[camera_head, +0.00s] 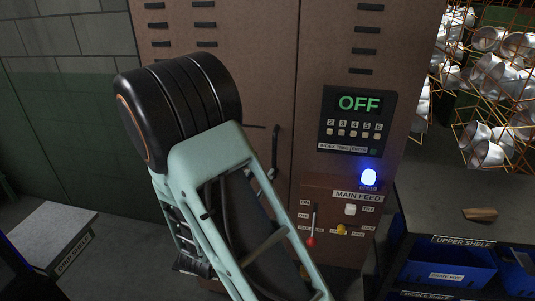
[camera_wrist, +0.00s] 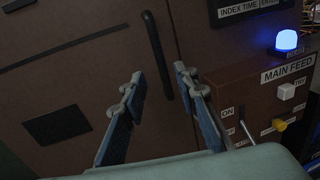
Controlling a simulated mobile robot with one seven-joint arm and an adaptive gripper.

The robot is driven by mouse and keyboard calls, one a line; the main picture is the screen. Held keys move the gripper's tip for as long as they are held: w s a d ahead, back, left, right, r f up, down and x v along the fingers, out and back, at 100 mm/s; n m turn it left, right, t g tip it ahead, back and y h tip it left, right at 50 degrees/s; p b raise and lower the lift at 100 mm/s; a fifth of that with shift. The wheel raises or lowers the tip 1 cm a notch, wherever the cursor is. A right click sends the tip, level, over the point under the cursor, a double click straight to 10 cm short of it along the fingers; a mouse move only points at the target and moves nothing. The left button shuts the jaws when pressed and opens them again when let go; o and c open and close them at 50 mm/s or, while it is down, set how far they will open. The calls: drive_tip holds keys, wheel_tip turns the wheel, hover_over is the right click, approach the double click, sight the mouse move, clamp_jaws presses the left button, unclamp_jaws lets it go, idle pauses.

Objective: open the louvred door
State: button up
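The louvred door (camera_head: 225,60) is a brown metal cabinet door with short dark slots near its top. It looks shut, flush along the seam beside the control panel. Its dark upright bar handle (camera_head: 274,150) is near the door's right edge. The handle also shows in the wrist view (camera_wrist: 157,55), upright and slightly tilted. My gripper (camera_wrist: 158,80) is open and empty, its two fingers pointing at the door. In the picture the handle lies between the fingertips; the remaining depth gap is hard to judge. In the head view my arm hides the fingers and the lower door.
Right of the door are a display reading OFF (camera_head: 358,104) and a MAIN FEED box (camera_head: 340,215) with a blue lamp (camera_head: 369,178), red-knobbed lever and buttons. A dark workbench (camera_head: 450,205) with blue bins stands farther right.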

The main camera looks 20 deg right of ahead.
sight(273, 156)
drive_tip(key=p+x, duration=0.2)
drive_tip(key=x, duration=0.8)
drive_tip(key=shift+w+d, duration=0.25)
drive_tip(key=shift+d, duration=0.05)
drive_tip(key=shift+c, duration=0.6)
clamp_jaws()
